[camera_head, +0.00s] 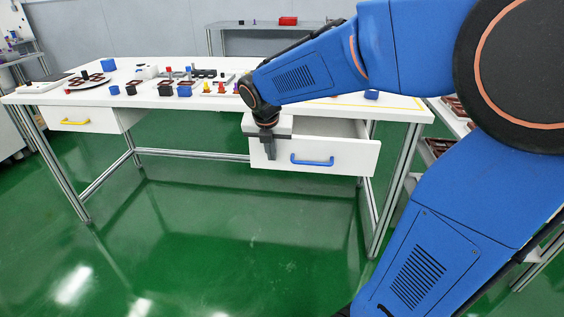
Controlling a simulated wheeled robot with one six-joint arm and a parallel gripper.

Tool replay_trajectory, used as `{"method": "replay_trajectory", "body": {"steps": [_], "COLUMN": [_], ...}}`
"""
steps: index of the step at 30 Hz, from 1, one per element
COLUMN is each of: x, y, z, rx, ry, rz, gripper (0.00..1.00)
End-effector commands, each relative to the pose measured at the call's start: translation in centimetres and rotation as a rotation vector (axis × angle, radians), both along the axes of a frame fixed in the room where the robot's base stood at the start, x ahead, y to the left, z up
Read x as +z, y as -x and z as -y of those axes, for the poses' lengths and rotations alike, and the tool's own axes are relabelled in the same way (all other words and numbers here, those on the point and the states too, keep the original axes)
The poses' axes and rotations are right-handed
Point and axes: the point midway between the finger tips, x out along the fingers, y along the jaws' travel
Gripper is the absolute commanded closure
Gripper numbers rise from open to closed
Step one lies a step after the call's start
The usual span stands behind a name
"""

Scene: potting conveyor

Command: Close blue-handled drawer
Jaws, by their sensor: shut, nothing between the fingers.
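The drawer (345,153) with the blue handle (312,160) hangs under the right part of the white table. It is pulled out, and some of its inside shows behind the front panel. My gripper (270,152) is shut and empty, pointing down at the left part of the drawer front, left of the blue handle. It overlaps the panel in the picture; I cannot tell whether it touches. My arm hides part of the table edge above the drawer.
The white table (215,107) carries several small blocks and parts. A yellow-handled drawer (82,122) sits under its left end. A shelf with dark trays (440,146) stands at the right, partly behind my arm. The green floor (215,225) in front is clear.

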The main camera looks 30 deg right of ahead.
Motion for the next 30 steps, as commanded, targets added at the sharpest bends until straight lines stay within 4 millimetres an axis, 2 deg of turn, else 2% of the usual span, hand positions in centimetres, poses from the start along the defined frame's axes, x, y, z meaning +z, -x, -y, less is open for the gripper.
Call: {"method": "replay_trajectory", "body": {"steps": [9,15,21,30], "x": [-0.1,0.0,-0.1,0.1], "y": [-7.5,-11.0,-13.0,-13.9], "z": [4.1,6.5,7.8,8.3], "rx": [-0.005,-0.004,-0.002,0.001], "ry": [-0.001,0.000,0.000,0.001], "rz": [-0.001,0.000,-0.001,0.005], "gripper": [1.00,1.00,1.00,1.00]}}
